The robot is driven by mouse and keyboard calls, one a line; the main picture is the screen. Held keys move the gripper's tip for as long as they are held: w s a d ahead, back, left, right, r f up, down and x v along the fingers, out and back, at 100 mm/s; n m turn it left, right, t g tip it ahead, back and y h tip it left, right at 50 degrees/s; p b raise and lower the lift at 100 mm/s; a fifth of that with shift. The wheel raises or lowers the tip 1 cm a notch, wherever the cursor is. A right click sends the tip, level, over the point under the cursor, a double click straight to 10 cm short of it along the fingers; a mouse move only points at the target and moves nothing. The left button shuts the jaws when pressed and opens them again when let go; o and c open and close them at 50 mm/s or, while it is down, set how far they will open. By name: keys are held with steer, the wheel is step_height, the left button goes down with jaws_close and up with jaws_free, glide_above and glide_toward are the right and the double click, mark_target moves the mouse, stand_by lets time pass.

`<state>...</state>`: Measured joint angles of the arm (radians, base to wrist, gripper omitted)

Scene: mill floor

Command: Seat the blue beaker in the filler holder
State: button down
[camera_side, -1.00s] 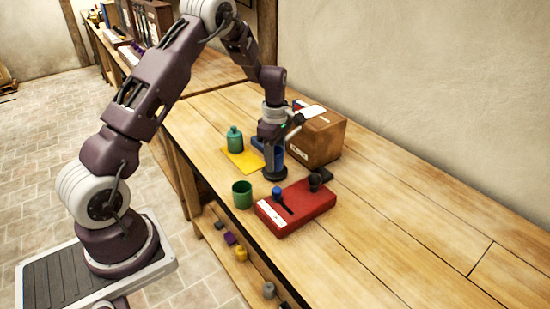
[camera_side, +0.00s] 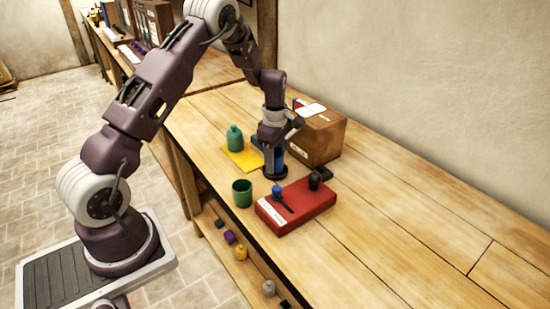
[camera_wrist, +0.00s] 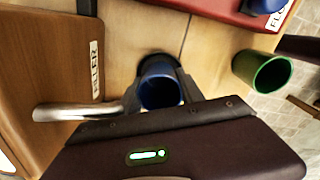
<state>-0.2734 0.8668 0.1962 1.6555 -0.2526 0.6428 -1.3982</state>
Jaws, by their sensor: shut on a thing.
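The blue beaker (camera_side: 280,156) is between the fingers of my gripper (camera_side: 272,153), which is shut on it. In the wrist view I look into the open mouth of the beaker (camera_wrist: 161,91). A dark round base (camera_side: 275,173), which looks like the filler holder, is on the bench directly under the beaker. Its dark rim (camera_wrist: 154,60) shows just beyond the beaker in the wrist view. The fingers hide much of the beaker, and I cannot tell whether its bottom is inside the holder or just above it.
A brown box (camera_side: 318,140) stands close behind my gripper. A red box (camera_side: 305,207) with knobs and a green cup (camera_side: 242,194) stand in front. A teal bottle (camera_side: 235,138) stands on a yellow sheet (camera_side: 242,160) at left. The bench right is clear.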

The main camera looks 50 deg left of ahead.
steer(key=shift+f, duration=0.15)
steer(key=c, duration=1)
jaws_free()
steer(key=shift+r, duration=5.5)
